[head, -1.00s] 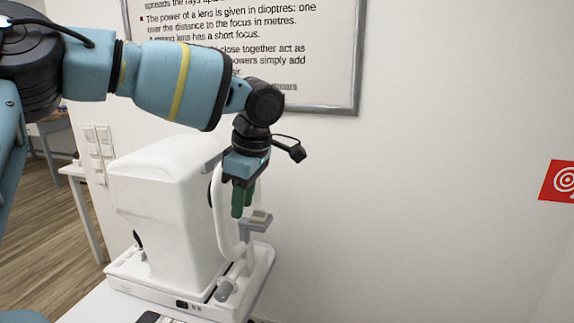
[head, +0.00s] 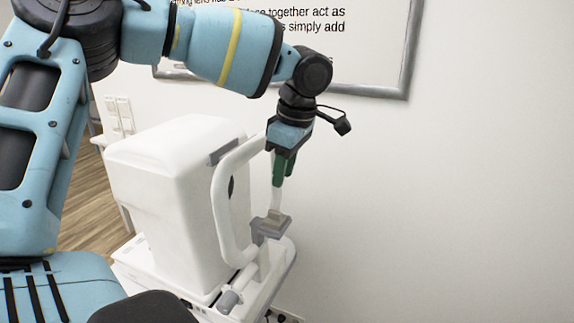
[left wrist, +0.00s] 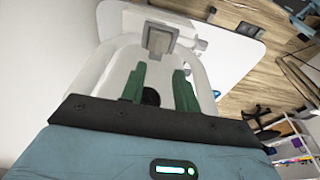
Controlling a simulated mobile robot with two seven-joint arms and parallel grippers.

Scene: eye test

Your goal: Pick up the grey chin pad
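The grey chin pad (head: 272,222) sits on the small chin rest of a white eye-test machine (head: 170,190), beside its curved white head frame (head: 223,205). My left gripper (head: 282,178) points down above the pad, apart from it, with its green fingers near the upright of the frame. In the left wrist view the pad (left wrist: 159,40) shows beyond the fingertips, roughly in line with the gap between them. The two fingers of my left gripper (left wrist: 160,72) stand apart with nothing between them. My right gripper is not in view.
The machine's white base (head: 262,300) carries the chin-rest post and a small lever (head: 229,301). A framed poster (head: 408,70) hangs on the white wall (head: 480,200) behind. The space right of the machine looks free. In the left wrist view, shelving (left wrist: 292,140) stands at the right.

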